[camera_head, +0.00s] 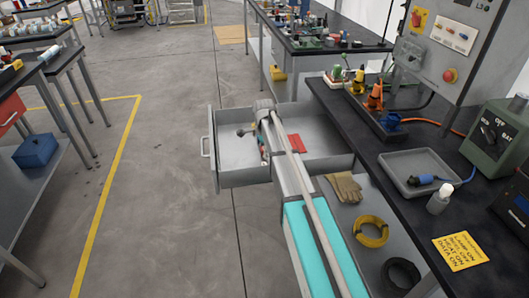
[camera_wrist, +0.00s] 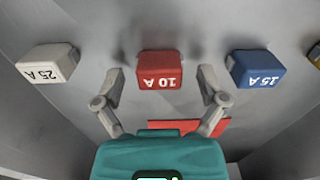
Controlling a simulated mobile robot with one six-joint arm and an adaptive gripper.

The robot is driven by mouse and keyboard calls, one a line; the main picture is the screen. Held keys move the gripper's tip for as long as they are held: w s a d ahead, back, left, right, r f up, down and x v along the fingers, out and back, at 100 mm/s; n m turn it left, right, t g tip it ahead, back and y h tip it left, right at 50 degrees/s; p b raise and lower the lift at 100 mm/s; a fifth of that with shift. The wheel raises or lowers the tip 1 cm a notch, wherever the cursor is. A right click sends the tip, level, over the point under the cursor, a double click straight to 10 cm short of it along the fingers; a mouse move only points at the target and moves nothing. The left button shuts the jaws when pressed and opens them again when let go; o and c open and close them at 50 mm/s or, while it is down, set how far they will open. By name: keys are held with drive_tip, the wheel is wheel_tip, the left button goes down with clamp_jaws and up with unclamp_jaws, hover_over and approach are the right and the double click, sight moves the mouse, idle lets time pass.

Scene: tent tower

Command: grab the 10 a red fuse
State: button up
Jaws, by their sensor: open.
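The red fuse marked 10 A (camera_wrist: 160,72) is at the top middle of the wrist view, its label upside down. My gripper (camera_wrist: 162,80) is open, one finger to each side of the red fuse with visible gaps. I cannot tell how deep the fingertips are relative to it. In the head view my arm reaches over an open grey drawer (camera_head: 237,178), and it hides most of what lies there. The red fuse cannot be made out for certain in that view.
A white 25 A fuse (camera_wrist: 47,62) lies left of the red one, a blue 15 A fuse (camera_wrist: 257,70) right, and a yellow piece (camera_wrist: 315,55) at the right edge. A flat red thing (camera_head: 296,143) lies in the drawer. A black-topped bench (camera_head: 400,150) stands right.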

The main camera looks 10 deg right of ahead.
drive_tip(key=c, duration=1)
drive_tip(key=shift+r, duration=0.2)
wheel_tip(320, 180, up, 2)
drive_tip(key=shift+p, duration=1.15)
drive_tip(key=s+r+p, duration=0.3)
drive_tip(key=s, duration=0.1)
drive_tip(key=s+r+p, duration=0.4)
drive_tip(key=s, duration=0.1)
drive_tip(key=s+r+p, duration=0.3)
drive_tip(key=s, duration=0.2)
drive_tip(key=shift+d+r+p, duration=0.2)
drive_tip(key=shift+r+p, duration=0.15)
